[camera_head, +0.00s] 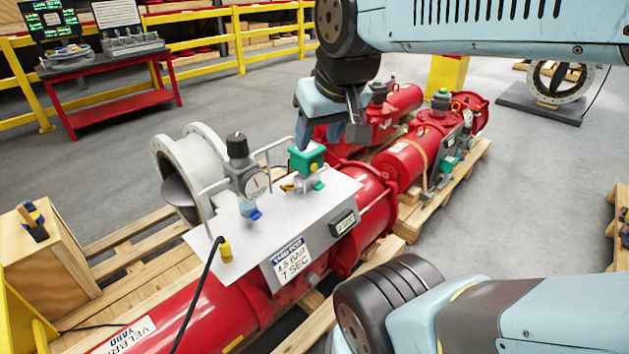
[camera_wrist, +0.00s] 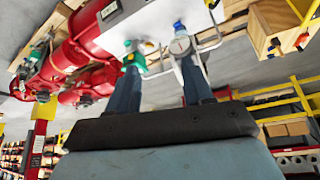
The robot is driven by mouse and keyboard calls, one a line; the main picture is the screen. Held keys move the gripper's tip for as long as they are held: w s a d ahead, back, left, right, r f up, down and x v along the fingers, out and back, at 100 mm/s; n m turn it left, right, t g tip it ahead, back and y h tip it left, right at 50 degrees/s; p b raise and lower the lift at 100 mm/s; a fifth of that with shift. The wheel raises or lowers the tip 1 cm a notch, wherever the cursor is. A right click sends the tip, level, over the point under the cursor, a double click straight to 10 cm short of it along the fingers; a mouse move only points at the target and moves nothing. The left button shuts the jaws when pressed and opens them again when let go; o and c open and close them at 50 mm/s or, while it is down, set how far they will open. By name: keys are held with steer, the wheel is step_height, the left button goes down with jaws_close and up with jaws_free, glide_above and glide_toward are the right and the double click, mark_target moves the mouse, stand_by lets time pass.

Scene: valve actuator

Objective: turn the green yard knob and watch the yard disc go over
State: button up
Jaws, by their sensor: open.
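The green knob (camera_head: 307,158) sits on the pale top plate (camera_head: 318,200) of the red actuator (camera_head: 215,312), whose end label partly reads "YARD". My gripper (camera_head: 329,138) is above and slightly right of the knob, open. In the wrist view my gripper (camera_wrist: 160,68) has its two fingers wide apart, with nothing held. There the green knob (camera_wrist: 134,60) lies at the left fingertip; I cannot tell if they touch. A grey flanged valve (camera_head: 205,145) stands behind the actuator, its grey disc (camera_head: 180,196) partly visible in the bore.
A regulator with a gauge (camera_head: 243,172) and bent metal guard bars stand left of the knob. More red actuators (camera_head: 425,150) lie on pallets behind. A red bench (camera_head: 120,105) and yellow railing stand back left.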

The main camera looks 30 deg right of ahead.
steer(key=o, duration=0.3)
steer(key=shift+h, duration=0.6)
steer(key=w, duration=0.1)
steer(key=w+d, duration=0.1)
steer(key=w, duration=0.1)
steer(key=w+d+f, duration=0.1)
steer(key=w, duration=0.1)
steer(key=w+d+f+n+t+h, duration=0.1)
steer(key=w+d+f, duration=0.5)
steer(key=w+d, duration=0.25)
steer(key=w+d+f+n+t+h, duration=0.1)
steer(key=w+d+f+t, duration=0.1)
steer(key=w+d+f, duration=0.55)
steer(key=w+d+f+n+y, duration=0.1)
steer(key=w+d+f, duration=0.3)
steer(key=f, duration=0.1)
steer(key=n+t+y, duration=0.1)
steer(key=t+y, duration=0.3)
steer(key=y, duration=0.3)
glide_toward(321, 186)
steer(key=x, duration=0.8)
steer(key=shift+d, duration=0.1)
steer(key=shift+c, duration=0.2)
